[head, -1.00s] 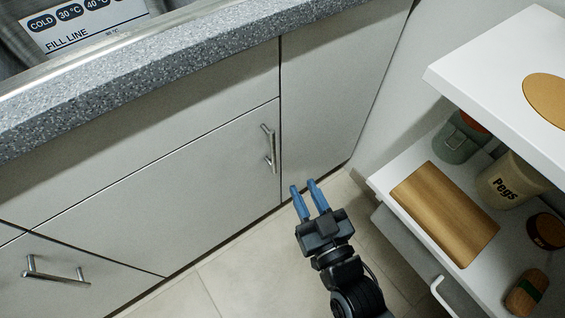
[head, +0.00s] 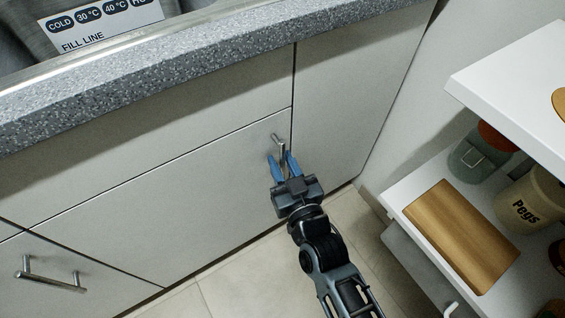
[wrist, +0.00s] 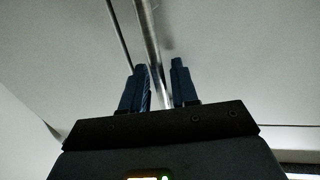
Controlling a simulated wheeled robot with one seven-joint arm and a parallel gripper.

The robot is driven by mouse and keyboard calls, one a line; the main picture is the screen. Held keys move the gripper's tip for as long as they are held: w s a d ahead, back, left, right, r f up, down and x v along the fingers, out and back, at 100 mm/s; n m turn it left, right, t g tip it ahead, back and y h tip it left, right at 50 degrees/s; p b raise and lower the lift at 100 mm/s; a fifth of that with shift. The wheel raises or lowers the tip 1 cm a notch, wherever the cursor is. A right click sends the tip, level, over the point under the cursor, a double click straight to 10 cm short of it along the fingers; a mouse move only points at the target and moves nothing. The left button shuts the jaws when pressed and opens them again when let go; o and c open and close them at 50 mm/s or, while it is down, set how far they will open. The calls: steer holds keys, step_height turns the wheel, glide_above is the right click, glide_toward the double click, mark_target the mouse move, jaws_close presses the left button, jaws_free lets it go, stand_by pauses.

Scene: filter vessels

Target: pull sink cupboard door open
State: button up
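The sink cupboard door (head: 190,200) is a pale grey panel below the counter, and it is closed. Its vertical metal bar handle (head: 279,140) is near its upper right edge. My gripper (head: 282,160) is at the handle with its blue fingers apart. In the wrist view the handle bar (wrist: 152,50) runs between the two fingers of my gripper (wrist: 160,85), with a gap on the right finger's side. The lower part of the handle is hidden by my gripper in the head view.
A speckled grey counter (head: 200,75) overhangs the cupboards. Another front with a horizontal handle (head: 50,281) is at lower left. At right, a white shelf unit (head: 500,75) holds a wooden board (head: 460,236) and a "Pegs" pot (head: 530,200). Tiled floor (head: 255,285) is clear.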

steer(key=shift+c, duration=0.4)
jaws_close()
steer(key=shift+s, duration=0.1)
